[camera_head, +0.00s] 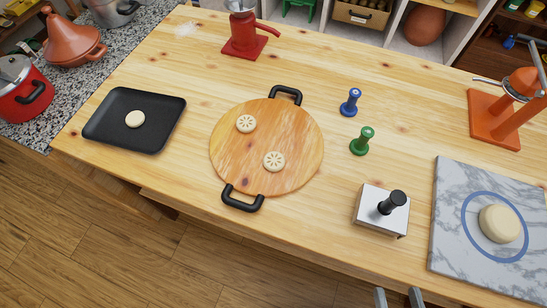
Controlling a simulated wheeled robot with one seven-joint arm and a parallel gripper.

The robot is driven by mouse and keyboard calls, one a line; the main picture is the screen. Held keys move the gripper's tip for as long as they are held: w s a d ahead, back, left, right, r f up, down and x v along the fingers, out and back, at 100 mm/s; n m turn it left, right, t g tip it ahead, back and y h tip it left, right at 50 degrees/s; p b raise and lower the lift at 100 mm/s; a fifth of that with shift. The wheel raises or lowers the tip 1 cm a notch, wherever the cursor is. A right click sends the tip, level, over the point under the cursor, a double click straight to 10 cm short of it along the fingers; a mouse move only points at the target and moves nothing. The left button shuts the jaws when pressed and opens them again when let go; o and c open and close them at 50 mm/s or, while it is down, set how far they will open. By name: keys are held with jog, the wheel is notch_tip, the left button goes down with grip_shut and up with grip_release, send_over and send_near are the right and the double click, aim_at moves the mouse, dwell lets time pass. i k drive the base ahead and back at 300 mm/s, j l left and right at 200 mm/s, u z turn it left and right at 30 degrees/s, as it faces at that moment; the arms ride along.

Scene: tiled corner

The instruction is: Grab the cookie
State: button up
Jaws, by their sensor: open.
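Two round pale cookies with a stamped pattern lie on a round wooden board (232,165) with black handles: one cookie (246,124) toward the upper left, the other cookie (274,162) nearer the lower middle. A smaller plain pale disc (135,119) lies on a black tray (160,137) at the left. My gripper (398,298) shows only as two grey fingertips at the bottom edge. They are apart with nothing visible between them, well below and right of the board. The rest of the gripper is out of frame.
A white block with a black knob (393,203) stands between the gripper and the board. Blue (350,103) and green (362,141) stamps stand right of the board. A marble slab (451,237) holds a pale dough round (500,223). Red (243,37) and orange (500,118) devices stand farther back.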

aim_at(274, 162)
jog(key=i+j, duration=0.15)
jog(key=j, duration=1.6)
jog(key=i+j+z, duration=0.15)
jog(key=j, duration=1.6)
